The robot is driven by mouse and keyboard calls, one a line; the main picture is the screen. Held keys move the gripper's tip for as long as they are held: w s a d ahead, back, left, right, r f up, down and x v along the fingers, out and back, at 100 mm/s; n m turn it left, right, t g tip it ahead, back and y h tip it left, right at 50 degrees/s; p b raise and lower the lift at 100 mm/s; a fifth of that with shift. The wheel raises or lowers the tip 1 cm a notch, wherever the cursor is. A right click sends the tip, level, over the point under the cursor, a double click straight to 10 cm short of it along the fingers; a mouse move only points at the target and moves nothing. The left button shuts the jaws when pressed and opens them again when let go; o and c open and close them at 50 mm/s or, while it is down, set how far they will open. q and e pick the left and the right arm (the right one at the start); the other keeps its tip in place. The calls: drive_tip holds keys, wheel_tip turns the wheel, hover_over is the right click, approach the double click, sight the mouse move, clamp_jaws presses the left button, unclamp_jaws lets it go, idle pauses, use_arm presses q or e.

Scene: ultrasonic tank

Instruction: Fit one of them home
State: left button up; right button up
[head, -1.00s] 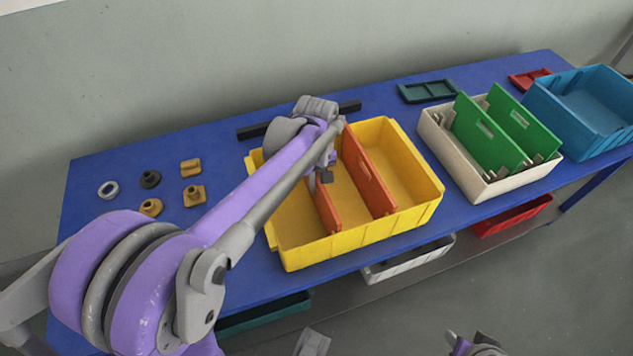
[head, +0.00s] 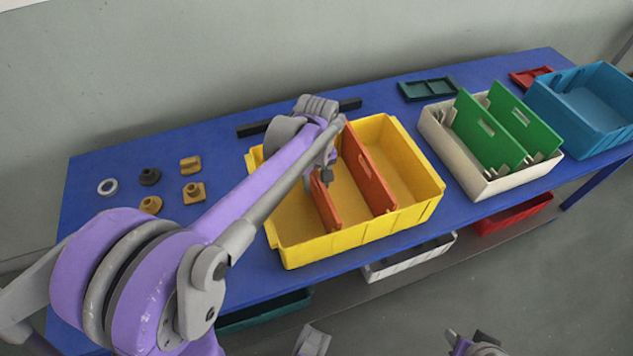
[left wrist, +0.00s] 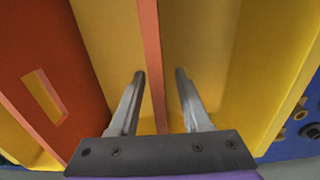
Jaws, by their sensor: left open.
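A yellow bin (head: 345,246) on the blue table holds two orange divider panels. The left orange divider (head: 329,212) stands near the middle of the bin; the right orange divider (head: 369,172) stands beside it, and its slot-shaped handle hole shows in the left wrist view (left wrist: 75,70). My left gripper (head: 322,178) is over the left divider. In the left wrist view its fingers (left wrist: 160,75) are open, one on each side of that divider's thin top edge (left wrist: 151,40), with gaps showing on both sides. A cream bin (head: 483,189) holds two green dividers (head: 487,130).
A blue bin (head: 590,142) stands at the table's right end. A dark green tray (head: 428,89) and a red tray (head: 530,77) lie behind. Several small knobbed parts and a ring (head: 107,187) lie on the left. A black bar (head: 252,131) lies behind the yellow bin.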

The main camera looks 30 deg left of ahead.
use_arm(q)
wheel_tip(320, 180, up, 11)
drive_tip(key=shift+f+p, duration=0.1)
drive_tip(key=shift+p, duration=0.75)
drive_tip(key=s+d+m+t+p, duration=0.2)
drive_tip(key=s+d+m+p, duration=0.1)
drive_tip(key=s, duration=0.4)
drive_tip(key=s+d+m+t+p, duration=0.3)
drive_tip(key=s+m+p, duration=0.3)
drive_tip(key=s+m, duration=0.1)
drive_tip(key=shift+s+d+f, duration=0.35)
drive_tip(key=shift+s+d, duration=0.05)
drive_tip(key=shift+s, duration=0.35)
